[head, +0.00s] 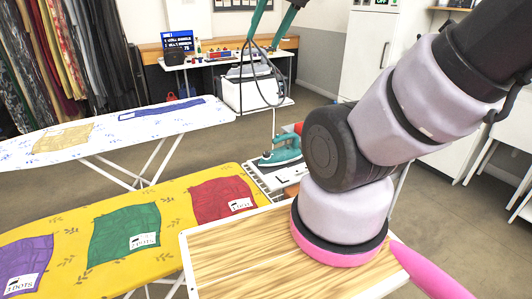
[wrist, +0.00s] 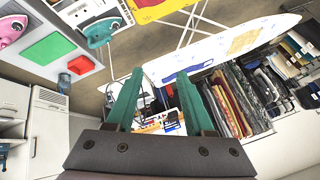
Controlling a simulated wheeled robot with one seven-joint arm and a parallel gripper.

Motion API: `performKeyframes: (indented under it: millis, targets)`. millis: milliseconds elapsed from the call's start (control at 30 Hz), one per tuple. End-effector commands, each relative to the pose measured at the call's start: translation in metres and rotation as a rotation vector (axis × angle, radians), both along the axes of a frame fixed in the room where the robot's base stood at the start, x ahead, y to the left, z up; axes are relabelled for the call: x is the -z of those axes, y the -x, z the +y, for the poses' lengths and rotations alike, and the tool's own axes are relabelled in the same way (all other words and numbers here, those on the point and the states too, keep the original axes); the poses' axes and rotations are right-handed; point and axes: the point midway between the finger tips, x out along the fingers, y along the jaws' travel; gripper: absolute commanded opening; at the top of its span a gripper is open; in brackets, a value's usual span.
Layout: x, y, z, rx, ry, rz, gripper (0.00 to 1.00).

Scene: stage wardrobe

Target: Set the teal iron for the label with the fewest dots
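The teal iron (head: 283,150) stands on a pale rest beyond the wooden-topped table; it also shows at upper left in the wrist view (wrist: 97,32). Its dial setting is too small to read. On the yellow ironing board lie a purple cloth (head: 22,262), a green cloth (head: 124,230) and a red cloth (head: 221,198). Each bears a white label with print reading like "dots"; the amounts are unclear. My gripper (head: 264,42) is high up, its teal fingers apart. In the wrist view it (wrist: 157,75) is open and empty, away from the iron.
A white ironing board (head: 100,140) stands behind. A cable loop hangs near my fingers.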

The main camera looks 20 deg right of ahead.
Motion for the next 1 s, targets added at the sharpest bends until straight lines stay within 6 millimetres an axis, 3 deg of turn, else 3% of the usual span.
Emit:
performKeyframes:
  millis: [267, 467, 667, 800, 1000]
  targets:
    - [0.036, -0.066, -0.018, -0.258, 0.267, 0.144, 0.68]
    - [0.083, -0.124, -0.032, -0.544, 0.485, 0.269, 0.68]
    - [0.147, -0.176, -0.042, -0.869, 0.666, 0.397, 0.68]
    - [0.201, -0.206, -0.046, -1.119, 0.768, 0.484, 0.68]
    - [0.283, -0.236, -0.051, -1.469, 0.867, 0.588, 0.68]
